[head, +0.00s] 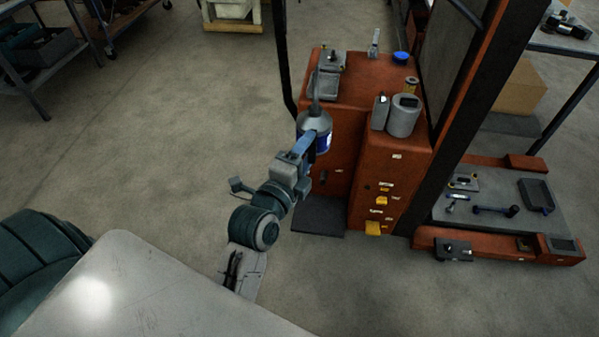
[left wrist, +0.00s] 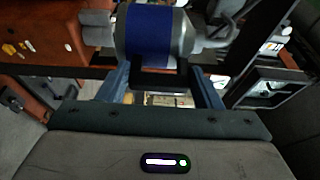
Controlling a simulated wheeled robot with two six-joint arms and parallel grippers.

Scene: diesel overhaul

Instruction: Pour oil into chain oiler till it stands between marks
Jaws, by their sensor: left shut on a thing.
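My left gripper (head: 304,146) is shut on an oil can (head: 314,123) with a grey body, a blue label and a thin spout that points up. The can is held upright in front of the orange cabinet. In the left wrist view, the blue-banded can (left wrist: 150,35) lies between the two fingers (left wrist: 160,88), its spout toward the right. A grey cylinder (head: 403,118) with a dark patch on top sits on the cabinet's right part. I cannot tell for sure which fitting is the chain oiler; no marks or oil level are readable. My right gripper is not in view.
The orange cabinet (head: 372,92) carries a blue cap (head: 401,57), a small yellow-banded tin (head: 411,84) and grey fittings (head: 331,60) at the back left. A dark upright post (head: 475,85) stands to its right. Open floor (head: 170,110) lies to the left.

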